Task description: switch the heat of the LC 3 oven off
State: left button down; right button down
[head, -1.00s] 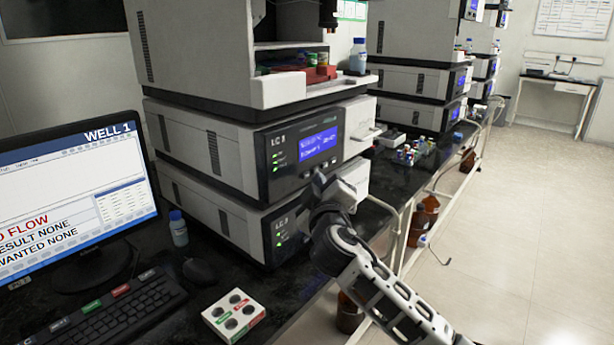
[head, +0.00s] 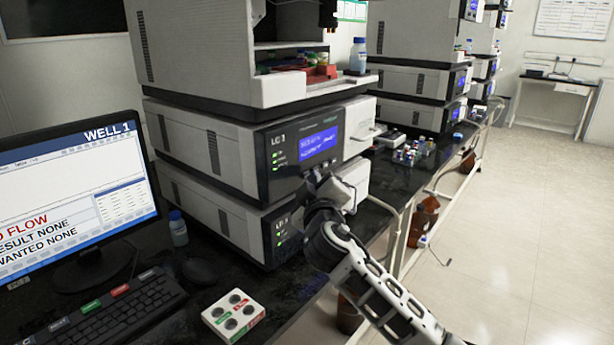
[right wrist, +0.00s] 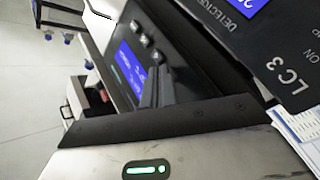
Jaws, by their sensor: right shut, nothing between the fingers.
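A stack of pale instruments with dark front panels stands on the bench in the head view. Its upper panel (head: 290,160) has a blue screen and small green lights. The lower panel (head: 283,235) has green lights, and its right part is hidden behind my right arm. In the right wrist view a dark panel (right wrist: 280,50) marked LC3 fills the upper right, tilted. Another panel (right wrist: 120,75) there has a blue screen and several small buttons (right wrist: 145,40). My right gripper (head: 314,181) is shut and empty, close in front of the stack; its dark fingers (right wrist: 155,85) overlap this panel. Contact cannot be told.
A monitor (head: 75,200), keyboard (head: 105,312) and mouse (head: 199,271) occupy the bench at left. A white box with round wells (head: 233,316) lies near the front edge. A blue-capped bottle (head: 178,228) stands beside the stack. Open floor (head: 510,240) lies right.

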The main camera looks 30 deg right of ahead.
jog(key=shift+w+a, duration=0.1)
jog(key=shift+w, duration=0.15)
jog(key=shift+s, duration=0.15)
dwell(0.4)
jog(key=shift+s+d, duration=0.3)
jog(key=shift+s, duration=0.35)
jog(key=s, duration=0.1)
jog(key=s+d+p, duration=0.1)
jog(key=s, duration=0.1)
jog(key=s+d, duration=0.1)
jog(key=shift+s, duration=0.3)
dwell(0.7)
